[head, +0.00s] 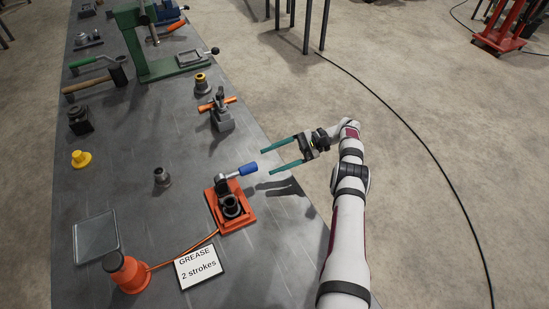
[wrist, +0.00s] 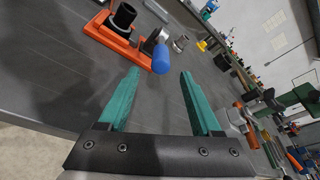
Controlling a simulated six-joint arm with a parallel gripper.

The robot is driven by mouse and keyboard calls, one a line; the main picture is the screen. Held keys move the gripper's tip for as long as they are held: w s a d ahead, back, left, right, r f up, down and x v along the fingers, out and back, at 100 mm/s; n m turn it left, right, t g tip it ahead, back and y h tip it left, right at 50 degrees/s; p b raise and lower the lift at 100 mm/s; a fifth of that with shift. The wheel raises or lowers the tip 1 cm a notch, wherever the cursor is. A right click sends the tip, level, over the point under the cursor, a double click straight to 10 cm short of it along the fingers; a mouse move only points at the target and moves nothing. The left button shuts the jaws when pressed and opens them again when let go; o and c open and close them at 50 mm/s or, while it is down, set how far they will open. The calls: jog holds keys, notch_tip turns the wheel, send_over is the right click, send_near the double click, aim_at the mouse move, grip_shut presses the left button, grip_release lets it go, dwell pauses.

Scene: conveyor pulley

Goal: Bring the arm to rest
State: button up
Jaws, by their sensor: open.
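My gripper (head: 284,155) is open and empty, with two long green fingers. In the head view it hangs over the right edge of the workbench, pointing left, up and to the right of the orange grease fixture (head: 243,224). In the wrist view my gripper (wrist: 160,92) shows both fingers apart with nothing between them. The orange fixture (wrist: 102,42) and its lever with a blue handle (wrist: 162,58) lie beyond the fingertips. My arm reaches up from the bottom right of the head view.
The grey bench (head: 130,200) carries a "GREASE 2 strokes" card (head: 199,267), an orange grease pot (head: 128,274), a clear tray (head: 96,238), an orange-handled clamp (head: 221,115), a yellow part (head: 81,159) and a green press (head: 165,66). Floor right of the bench is open, crossed by a cable (head: 440,150).

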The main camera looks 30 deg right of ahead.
jog(key=shift+s+d+r, duration=0.1)
jog(key=shift+d, duration=0.2)
jog(key=a+r+n+g+h, duration=0.1)
jog(key=a+r+g+h, duration=0.1)
jog(key=a+r, duration=0.3)
jog(key=a+r+n+g+h, duration=0.1)
jog(key=a+r+g+h, duration=0.15)
jog(key=r, duration=0.55)
jog(key=s+a+r+n+h, duration=0.2)
jog(key=s+a+r+h, duration=0.1)
jog(key=s+a+r, duration=0.5)
jog(key=s+a+f+n+h, duration=0.1)
jog(key=s+h, duration=0.1)
jog(key=s, duration=0.6)
jog(key=s+a+f+n+t+h, duration=0.1)
jog(key=s+h, duration=0.1)
jog(key=s, duration=0.6)
jog(key=s+a+f+n+t+h, duration=0.1)
jog(key=s+f+h, duration=0.1)
jog(key=s, duration=0.6)
jog(key=shift+s+a, duration=0.2)
jog(key=shift+a, duration=0.05)
